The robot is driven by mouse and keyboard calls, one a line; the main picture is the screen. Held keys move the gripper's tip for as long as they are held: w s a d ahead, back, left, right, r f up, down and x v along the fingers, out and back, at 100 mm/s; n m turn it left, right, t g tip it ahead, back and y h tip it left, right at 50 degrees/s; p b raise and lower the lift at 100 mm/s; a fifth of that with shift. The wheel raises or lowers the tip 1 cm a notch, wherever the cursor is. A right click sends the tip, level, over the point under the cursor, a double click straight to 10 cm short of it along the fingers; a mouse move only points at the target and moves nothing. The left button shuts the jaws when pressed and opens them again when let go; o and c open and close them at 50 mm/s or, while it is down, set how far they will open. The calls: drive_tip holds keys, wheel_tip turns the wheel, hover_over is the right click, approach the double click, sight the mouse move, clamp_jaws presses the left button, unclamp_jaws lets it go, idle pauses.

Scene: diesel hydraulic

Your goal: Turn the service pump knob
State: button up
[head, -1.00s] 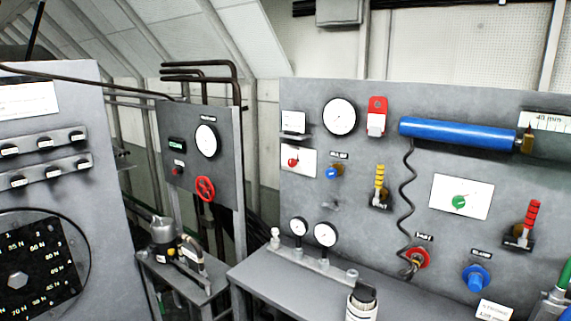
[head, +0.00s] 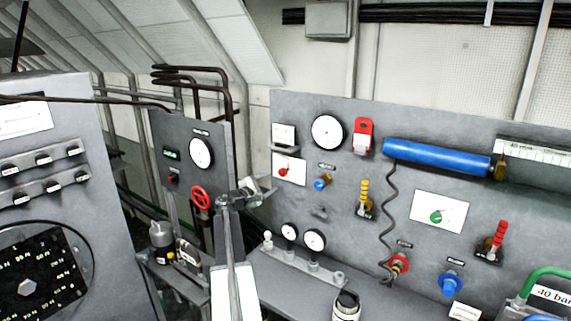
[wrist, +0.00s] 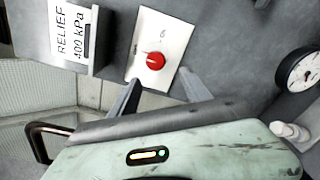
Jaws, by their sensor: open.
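A red knob (head: 283,171) sits on a white plate (head: 292,163) at the left of the large grey panel. The same red knob (wrist: 155,61) shows in the wrist view on its white plate (wrist: 166,40); the plate's print is too small to read. A green knob (head: 436,216) sits on another white plate further right. I cannot read which of them is the service pump knob. My gripper (head: 252,189) is in front of the panel's left edge. In the wrist view my gripper (wrist: 160,78) is open and empty, its fingers apart, with the red knob between and just beyond their tips.
A relief card (wrist: 71,32) reading 400 kPa is beside the plate. A red handwheel (head: 201,198) is on the narrower panel to the left. A blue cylinder (head: 436,160) crosses the panel further right.

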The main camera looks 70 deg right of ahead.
sight(282, 173)
drive_tip(key=x, duration=0.3)
drive_tip(key=r+x, duration=0.1)
drive_tip(key=x, duration=0.2)
drive_tip(key=s+x, duration=0.1)
drive_tip(key=x, duration=0.2)
drive_tip(key=shift+d+r, duration=0.1)
drive_tip(key=shift+r, duration=0.05)
